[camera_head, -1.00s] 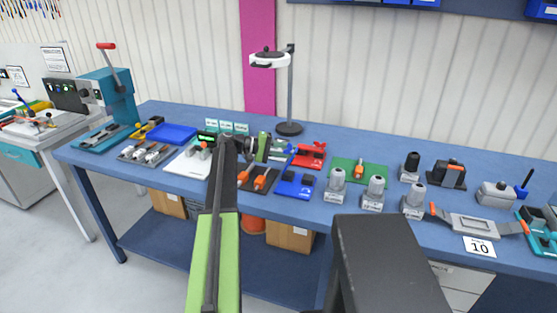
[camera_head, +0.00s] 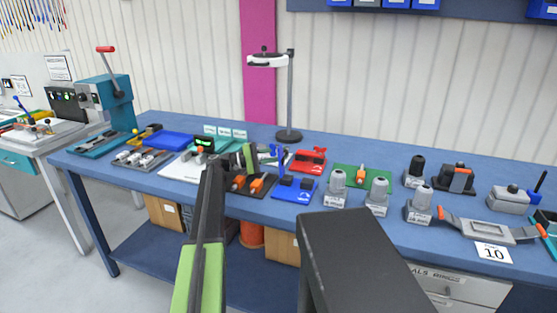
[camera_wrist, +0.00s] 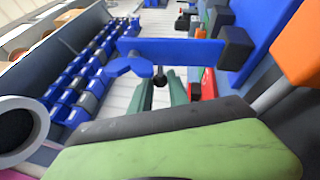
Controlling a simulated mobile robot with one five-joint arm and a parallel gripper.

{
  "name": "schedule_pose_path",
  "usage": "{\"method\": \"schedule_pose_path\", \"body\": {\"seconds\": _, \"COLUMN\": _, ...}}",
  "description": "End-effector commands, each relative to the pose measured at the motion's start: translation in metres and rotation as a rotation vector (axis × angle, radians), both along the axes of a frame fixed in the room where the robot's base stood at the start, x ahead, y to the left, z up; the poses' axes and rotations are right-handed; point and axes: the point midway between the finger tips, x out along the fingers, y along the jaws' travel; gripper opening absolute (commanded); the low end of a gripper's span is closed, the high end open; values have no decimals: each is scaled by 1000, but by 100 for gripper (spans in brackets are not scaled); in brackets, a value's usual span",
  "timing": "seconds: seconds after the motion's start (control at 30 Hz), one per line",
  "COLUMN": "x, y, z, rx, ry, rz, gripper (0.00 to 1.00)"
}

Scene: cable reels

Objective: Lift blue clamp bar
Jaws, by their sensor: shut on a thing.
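The blue clamp bar (camera_wrist: 175,50) crosses the upper middle of the wrist view, with a blue knob-like piece (camera_wrist: 124,66) near its left end. Its right end meets a dark block (camera_wrist: 236,47) beside a blue plate (camera_wrist: 262,22). In the head view the bar (camera_head: 282,160) stands up small behind the blue base (camera_head: 294,190). My gripper (camera_head: 272,154) is at the bar, largely hidden by my own arm. In the wrist view my gripper (camera_wrist: 160,80) is shut at the bar; the exact contact is hard to see.
A lamp stand (camera_head: 289,100) rises behind. Grey cylinders (camera_head: 337,186) stand to the right. The bench's front strip has some free room.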

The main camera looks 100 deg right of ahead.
Motion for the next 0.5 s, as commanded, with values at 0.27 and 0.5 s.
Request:
{"method": "schedule_pose_path", "body": {"seconds": 0.27, "x": -3, "y": 2, "z": 0, "rx": 2, "ry": 1, "rz": -6, "gripper": 0}}
{"method": "schedule_pose_path", "body": {"seconds": 0.5, "x": -3, "y": 1, "z": 0, "rx": 1, "ry": 1, "rz": -6, "gripper": 38}}
